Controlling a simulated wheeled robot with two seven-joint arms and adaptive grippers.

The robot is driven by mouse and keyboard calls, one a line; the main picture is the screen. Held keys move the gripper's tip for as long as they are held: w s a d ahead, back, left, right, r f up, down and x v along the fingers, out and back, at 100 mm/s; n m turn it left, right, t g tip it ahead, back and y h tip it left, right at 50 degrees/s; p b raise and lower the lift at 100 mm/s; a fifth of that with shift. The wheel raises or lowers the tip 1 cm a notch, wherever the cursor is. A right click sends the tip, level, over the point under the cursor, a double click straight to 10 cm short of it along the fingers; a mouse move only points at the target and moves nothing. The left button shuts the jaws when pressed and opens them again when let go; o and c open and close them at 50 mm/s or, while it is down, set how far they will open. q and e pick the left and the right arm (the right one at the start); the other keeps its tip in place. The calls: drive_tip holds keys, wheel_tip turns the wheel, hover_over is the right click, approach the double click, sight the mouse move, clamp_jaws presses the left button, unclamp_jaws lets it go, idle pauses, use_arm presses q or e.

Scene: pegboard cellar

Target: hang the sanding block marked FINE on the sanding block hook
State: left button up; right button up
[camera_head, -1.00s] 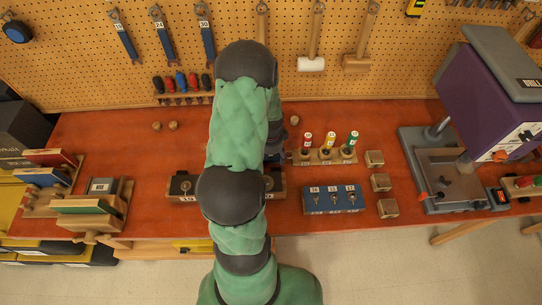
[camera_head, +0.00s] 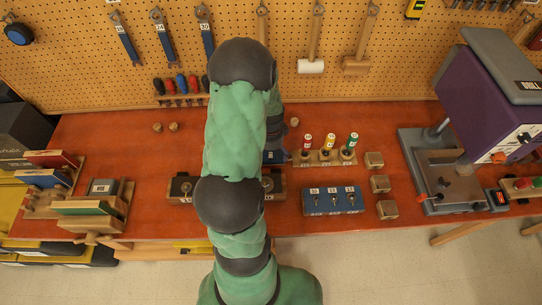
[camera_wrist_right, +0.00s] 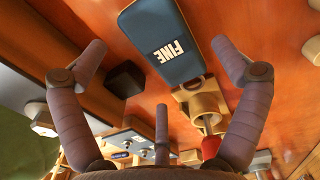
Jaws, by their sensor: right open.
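My right gripper is open and empty. In the head view my green and black right arm hides most of the gripper and the block. I cannot pick out the sanding block hook. My left gripper is in neither view.
The orange bench (camera_head: 130,190) runs below a pegboard (camera_head: 110,80) with hanging tools. A purple drill press (camera_head: 480,110) stands far right.

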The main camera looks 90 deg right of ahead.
wheel_tip(320, 180, up, 8)
drive_tip(key=shift+f+p, duration=0.2)
drive_tip(key=shift+p, duration=0.2)
drive_tip(key=shift+o, duration=0.3)
drive_tip(key=shift+r, duration=0.3)
drive_tip(key=b, duration=2.2)
hover_over(271, 155)
drive_tip(key=a, duration=0.1)
wheel_tip(271, 155, down, 6)
drive_tip(key=shift+w+a+r, duration=0.1)
drive_tip(key=shift+r, duration=0.05)
drive_tip(key=shift+f+b, duration=1.25)
drive_tip(key=shift+f, duration=1.4)
drive_tip(key=shift+r, duration=0.1)
